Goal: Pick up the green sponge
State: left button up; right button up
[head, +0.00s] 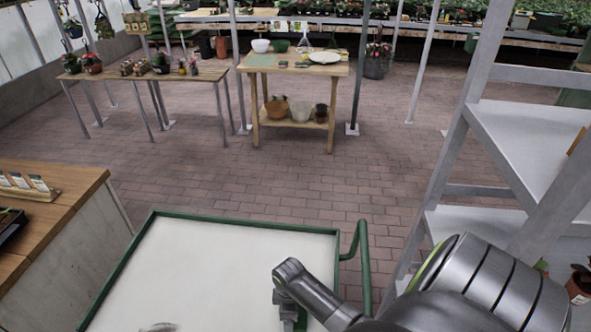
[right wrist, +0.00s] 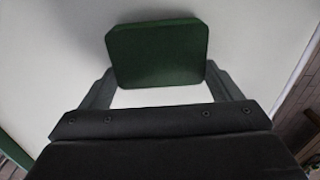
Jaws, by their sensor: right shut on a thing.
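The green sponge (right wrist: 158,50) is a dark green block with rounded corners in the right wrist view. It sits between the two fingers of my right gripper (right wrist: 158,75), which is shut on it. In the head view my right gripper (head: 288,312) points down over the white top of the green-rimmed cart (head: 200,265), near its right side. The sponge is not clearly visible there. I cannot tell whether the sponge touches the cart top or is a little above it. My left gripper is not in view.
The cart top is otherwise mostly bare. A green handle (head: 358,262) rises at its right. A wooden counter (head: 70,195) stands at left, and a grey metal shelf rack (head: 520,140) at right. Potting tables (head: 292,68) stand farther back across open brick floor (head: 250,180).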

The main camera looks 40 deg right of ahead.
jog(key=shift+r, duration=0.15)
notch_tip(320, 180, up, 10)
jog(key=shift+b, duration=0.3)
dwell(0.4)
